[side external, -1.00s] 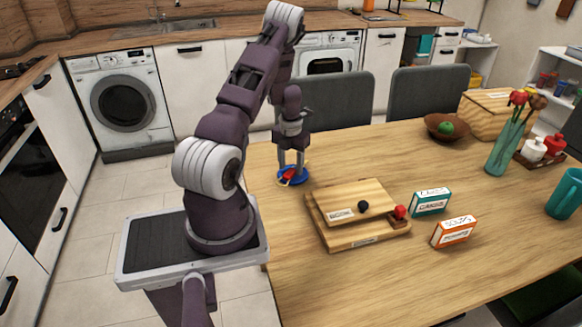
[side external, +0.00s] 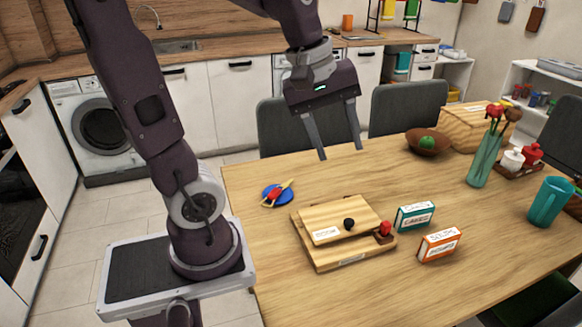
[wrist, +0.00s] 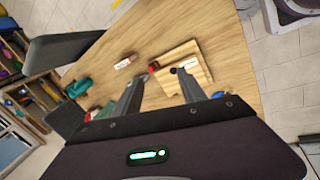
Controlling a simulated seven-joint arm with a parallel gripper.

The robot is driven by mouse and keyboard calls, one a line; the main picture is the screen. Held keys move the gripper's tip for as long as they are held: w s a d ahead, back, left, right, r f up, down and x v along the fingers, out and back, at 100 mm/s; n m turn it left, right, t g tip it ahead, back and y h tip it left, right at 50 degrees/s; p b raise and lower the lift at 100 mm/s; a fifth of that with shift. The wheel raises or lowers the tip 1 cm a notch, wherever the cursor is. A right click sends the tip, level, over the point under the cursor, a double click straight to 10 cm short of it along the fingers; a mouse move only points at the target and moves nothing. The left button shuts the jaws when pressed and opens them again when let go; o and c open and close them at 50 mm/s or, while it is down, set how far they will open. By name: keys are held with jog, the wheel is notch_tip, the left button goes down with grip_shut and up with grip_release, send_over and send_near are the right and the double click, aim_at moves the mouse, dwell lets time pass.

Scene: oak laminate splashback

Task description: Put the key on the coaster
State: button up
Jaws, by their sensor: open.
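The blue round coaster (side external: 265,191) lies on the table near its left edge. A small yellow and red item, which looks like the key (side external: 276,194), lies across the top of the coaster and reaches past its rim. In the wrist view only a bit of blue coaster (wrist: 218,94) shows beside my right finger, and the key cannot be made out there. My gripper (side external: 341,152) is open and empty, raised well above the table, to the right of the coaster and apart from it. The wrist view also shows my gripper (wrist: 159,76) with its fingers spread.
A wooden box (side external: 345,245) with a black-knobbed lid and a red piece at its corner stands right of the coaster. A teal carton (side external: 415,216) and an orange carton (side external: 439,244) stand beyond it. A brown bowl (side external: 428,146), vase (side external: 484,150) and teal mug (side external: 549,202) are farther right.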

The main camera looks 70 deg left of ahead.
jog(key=s+d+m+t, duration=0.1)
jog(key=s+d+m, duration=0.5)
jog(key=s+m, duration=0.4)
jog(key=m, duration=0.4)
jog(key=shift+s+d+r+m+t+y, duration=0.25)
jog(key=shift+d+m+t+y, duration=0.05)
jog(key=shift+t+y, duration=0.1)
